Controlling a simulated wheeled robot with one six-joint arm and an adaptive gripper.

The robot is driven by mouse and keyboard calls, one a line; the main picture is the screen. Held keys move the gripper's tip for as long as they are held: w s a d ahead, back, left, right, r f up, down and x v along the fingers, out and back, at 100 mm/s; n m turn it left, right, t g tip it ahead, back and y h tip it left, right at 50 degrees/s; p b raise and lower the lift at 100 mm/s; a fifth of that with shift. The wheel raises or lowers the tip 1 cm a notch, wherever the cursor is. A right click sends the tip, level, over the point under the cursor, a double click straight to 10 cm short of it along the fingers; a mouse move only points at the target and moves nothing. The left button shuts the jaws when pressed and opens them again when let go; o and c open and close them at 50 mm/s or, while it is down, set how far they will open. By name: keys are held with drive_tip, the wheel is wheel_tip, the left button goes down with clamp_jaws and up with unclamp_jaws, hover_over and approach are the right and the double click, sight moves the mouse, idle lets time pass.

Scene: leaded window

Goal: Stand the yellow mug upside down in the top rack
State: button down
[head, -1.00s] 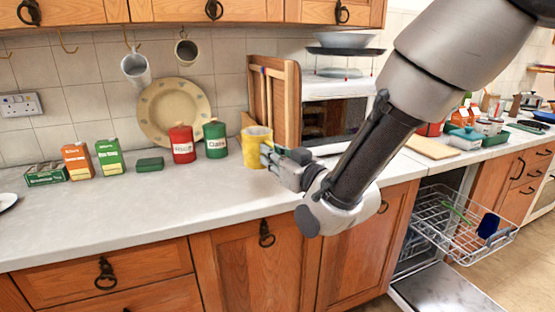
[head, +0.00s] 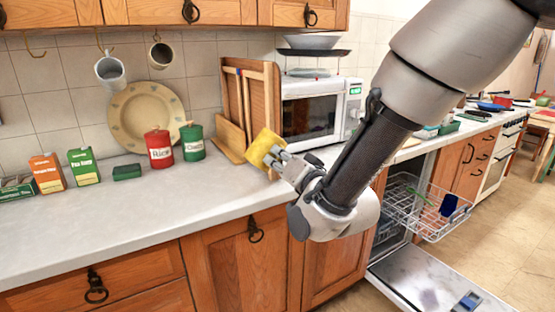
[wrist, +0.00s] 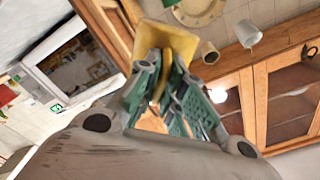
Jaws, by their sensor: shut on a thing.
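The yellow mug (head: 263,147) is tilted in my gripper (head: 280,160), above the counter and in front of the wooden board rack. In the wrist view the yellow mug (wrist: 165,50) sits between the two green-padded fingers of my gripper (wrist: 165,80), which are shut on it. The top rack (head: 430,208) of the dishwasher is pulled out at the right, apart from the mug. It holds a blue item (head: 448,205) and a thin green item.
The dishwasher door (head: 415,280) lies open below the rack, with a small blue item on it. Red (head: 158,148) and green (head: 192,142) canisters, a wooden board rack (head: 250,100) and a microwave (head: 312,110) stand along the counter. The front counter is clear.

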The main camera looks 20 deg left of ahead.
drive_tip(key=m, duration=0.7)
drive_tip(key=shift+m, duration=0.3)
drive_tip(key=m, duration=1)
drive_tip(key=shift+m, duration=0.3)
drive_tip(key=m, duration=0.3)
drive_tip(key=shift+m, duration=0.4)
drive_tip(key=m, duration=0.5)
drive_tip(key=shift+f, duration=0.1)
